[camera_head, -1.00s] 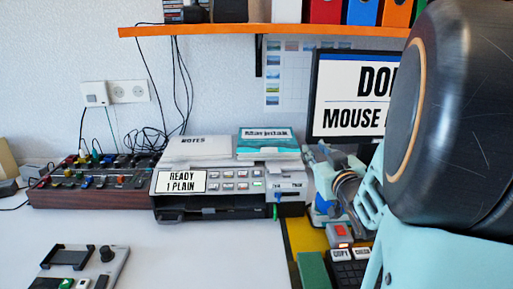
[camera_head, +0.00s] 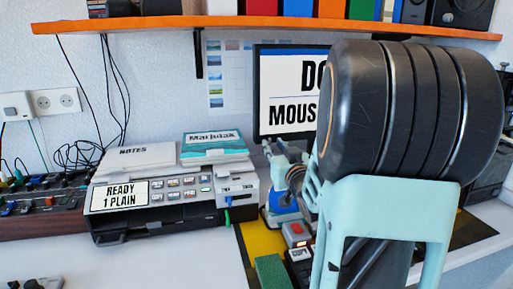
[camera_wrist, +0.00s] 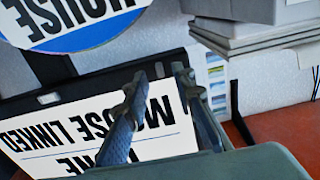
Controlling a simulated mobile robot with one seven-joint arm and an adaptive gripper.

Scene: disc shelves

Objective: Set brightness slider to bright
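In the head view, a grey console (camera_head: 160,192) with a "READY 1 PLAIN" display stands on the desk. A small blue slider-like tab (camera_head: 228,199) is on its right front. A mixer-like board (camera_head: 45,205) with several coloured knobs is at the left edge. No brightness label is legible, so I cannot tell which control is the brightness slider. My gripper (camera_wrist: 160,76) shows in the wrist view with its fingertips apart and nothing between them. It is in front of the "MOUSE LINKED" screen (camera_wrist: 100,130), which appears upside down. My arm hides much of the head view's right side.
An orange shelf (camera_head: 270,24) with binders runs above the desk. The monitor (camera_head: 287,95) is partly behind my arm. A yellow mat (camera_head: 262,241) bears a green block (camera_head: 271,272). White desk is clear before the console (camera_head: 160,262).

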